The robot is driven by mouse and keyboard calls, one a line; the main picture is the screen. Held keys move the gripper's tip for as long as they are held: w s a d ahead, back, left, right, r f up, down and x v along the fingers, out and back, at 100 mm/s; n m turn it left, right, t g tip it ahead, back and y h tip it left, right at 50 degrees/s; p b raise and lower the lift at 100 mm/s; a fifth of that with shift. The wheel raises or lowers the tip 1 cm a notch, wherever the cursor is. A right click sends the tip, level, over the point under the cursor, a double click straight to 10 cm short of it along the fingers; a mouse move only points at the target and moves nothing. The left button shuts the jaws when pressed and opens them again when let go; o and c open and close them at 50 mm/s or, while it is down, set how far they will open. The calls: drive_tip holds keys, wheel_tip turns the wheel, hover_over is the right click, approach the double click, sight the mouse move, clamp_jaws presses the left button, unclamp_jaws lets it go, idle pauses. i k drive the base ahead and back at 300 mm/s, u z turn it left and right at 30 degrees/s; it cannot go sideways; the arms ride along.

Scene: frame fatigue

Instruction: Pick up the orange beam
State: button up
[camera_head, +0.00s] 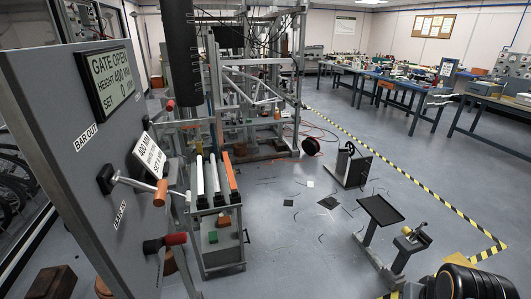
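The orange beam (231,176) is a slim bar at the right end of a row of three bars, beside two pale ones (215,174). It slants upward and away, with its near end at the top of a grey metal stand (222,257). How its far end is supported cannot be made out. No gripper fingers can be made out in the head view, so I cannot see where my gripper is relative to the beam.
A grey control panel (70,150) with levers stands close on the left. A tall metal frame (262,80) rises behind the bars. A black-topped stand (380,209) and a dark box with a wheel (351,167) stand right.

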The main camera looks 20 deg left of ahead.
sight(232, 184)
drive_tip(key=u, duration=0.05)
drive_tip(key=i, duration=2.55)
drive_tip(key=u, duration=1.05)
drive_tip(key=i, duration=1.3)
drive_tip(key=u, duration=1.65)
drive_tip(key=i, duration=0.55)
drive_tip(key=u, duration=0.3)
